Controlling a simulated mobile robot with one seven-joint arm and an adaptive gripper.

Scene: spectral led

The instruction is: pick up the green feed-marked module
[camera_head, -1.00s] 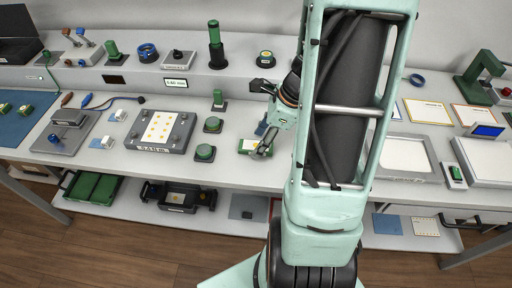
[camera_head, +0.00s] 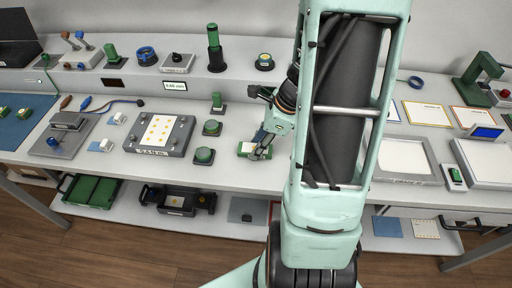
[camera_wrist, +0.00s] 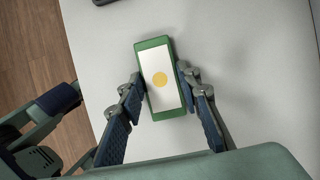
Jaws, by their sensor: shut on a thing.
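The green module (camera_wrist: 152,58) has a white face with a yellow dot and lies between the two blue-padded fingers of my gripper (camera_wrist: 161,96) in the wrist view. The fingers touch its two long sides. In the head view the module (camera_head: 246,148) shows as a small green and white block at the front of the bench, partly covered by my gripper (camera_head: 260,146). I cannot tell whether it is lifted off the bench top. No feed lettering is readable.
Green round buttons (camera_head: 204,155) and a grey plate with yellow dots (camera_head: 160,135) stand to the left. A grey-framed tray (camera_head: 406,178) lies right of my arm. The bench's front edge is close to the module. A raised shelf with several fixtures runs behind.

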